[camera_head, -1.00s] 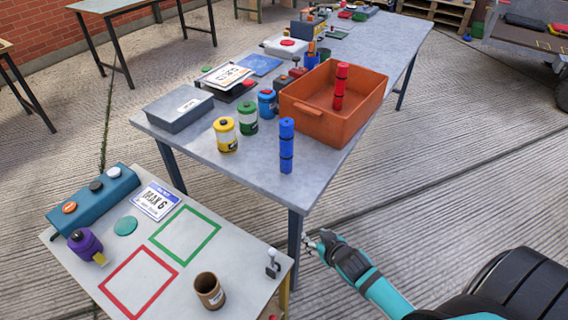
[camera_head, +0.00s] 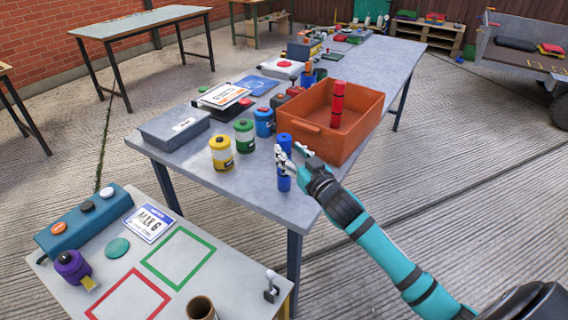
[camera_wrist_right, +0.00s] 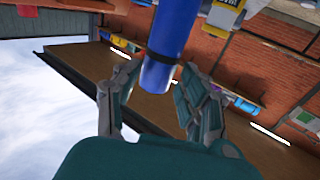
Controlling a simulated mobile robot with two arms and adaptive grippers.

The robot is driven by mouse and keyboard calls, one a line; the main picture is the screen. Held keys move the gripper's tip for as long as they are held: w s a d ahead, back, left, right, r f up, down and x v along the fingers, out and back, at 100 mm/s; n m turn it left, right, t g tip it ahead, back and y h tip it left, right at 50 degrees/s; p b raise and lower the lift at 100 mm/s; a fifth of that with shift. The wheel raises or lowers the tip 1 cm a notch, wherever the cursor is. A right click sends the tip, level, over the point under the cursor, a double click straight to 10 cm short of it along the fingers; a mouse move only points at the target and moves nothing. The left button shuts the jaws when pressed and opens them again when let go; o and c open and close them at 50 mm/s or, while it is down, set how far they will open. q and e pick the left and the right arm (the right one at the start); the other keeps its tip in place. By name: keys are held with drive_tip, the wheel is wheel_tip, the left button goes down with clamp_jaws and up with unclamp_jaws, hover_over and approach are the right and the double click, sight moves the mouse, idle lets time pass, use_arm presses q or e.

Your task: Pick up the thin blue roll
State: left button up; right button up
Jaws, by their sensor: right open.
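The thin blue roll (camera_head: 284,184) stands upright near the front edge of the grey table, partly hidden behind my right gripper in the head view. My right gripper (camera_head: 289,155) is open at the roll's upper half, its fingers pointing left. In the right wrist view the blue roll (camera_wrist_right: 172,42) with its dark band reaches down between the two open fingers of my right gripper (camera_wrist_right: 152,95). I cannot tell whether the fingers touch it. My left gripper is not in view.
An orange bin (camera_head: 341,140) holding a red roll (camera_head: 337,104) stands just behind the blue roll. Yellow (camera_head: 221,152), green (camera_head: 244,136) and blue (camera_head: 264,122) canisters stand to its left. A lower white table (camera_head: 215,275) is at the front left.

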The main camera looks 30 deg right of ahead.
drive_tip(key=w, duration=0.7)
drive_tip(key=shift+w+p, duration=0.3)
clamp_jaws()
idle(0.4)
